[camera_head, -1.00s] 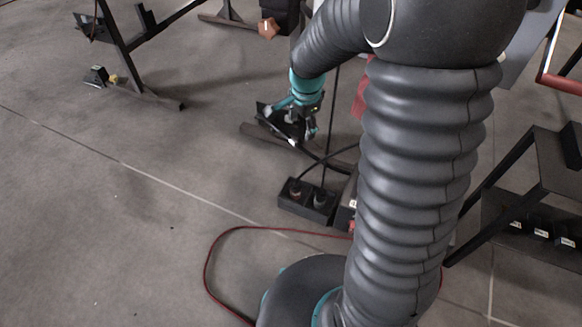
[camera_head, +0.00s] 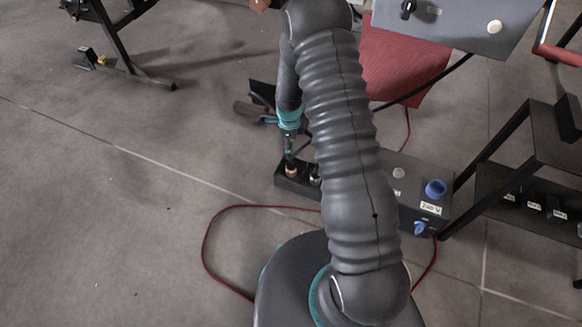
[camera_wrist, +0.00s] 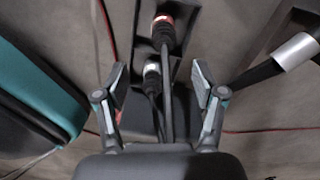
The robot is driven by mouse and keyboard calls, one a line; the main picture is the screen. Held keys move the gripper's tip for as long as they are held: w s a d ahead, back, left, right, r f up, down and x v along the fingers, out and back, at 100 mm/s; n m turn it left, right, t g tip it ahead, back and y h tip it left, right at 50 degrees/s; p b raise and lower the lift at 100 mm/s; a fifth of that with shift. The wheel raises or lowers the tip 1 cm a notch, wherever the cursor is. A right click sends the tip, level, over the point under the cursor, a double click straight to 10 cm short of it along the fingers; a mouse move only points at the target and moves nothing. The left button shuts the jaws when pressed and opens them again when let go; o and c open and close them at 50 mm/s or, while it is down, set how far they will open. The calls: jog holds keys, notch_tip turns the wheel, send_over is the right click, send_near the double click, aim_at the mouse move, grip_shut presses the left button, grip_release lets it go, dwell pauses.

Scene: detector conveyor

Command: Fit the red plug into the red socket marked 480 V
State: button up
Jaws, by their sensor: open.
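A black plug with a red ring (camera_wrist: 163,20) stands in a low black block (camera_head: 286,184) on the floor. In the head view this plug (camera_head: 292,171) is just below my gripper (camera_head: 289,145). A second plug with a pale ring (camera_wrist: 152,69) stands beside it, and black cables run from both. In the wrist view my gripper (camera_wrist: 158,75) is open, its fingers to either side of the cables and the pale-ringed plug. The red-ringed plug is beyond the fingertips. No red socket marked 480 V is identifiable.
A grey box with a blue socket (camera_head: 435,188) and a voltage label stands right of my arm. A red cable (camera_head: 205,250) loops over the floor. A dark rack (camera_head: 510,180) stands at the right.

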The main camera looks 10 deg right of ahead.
aim_at(291, 161)
notch_tip(291, 161, down, 5)
jog(key=shift+f, duration=0.1)
jog(key=shift+w+d+f, duration=0.1)
jog(key=shift+d+f, duration=0.05)
jog(key=shift+f, duration=1.2)
jog(key=shift+w+d+f, duration=0.1)
jog(key=shift+d+f, duration=0.05)
jog(key=shift+f, duration=1.2)
grip_shut()
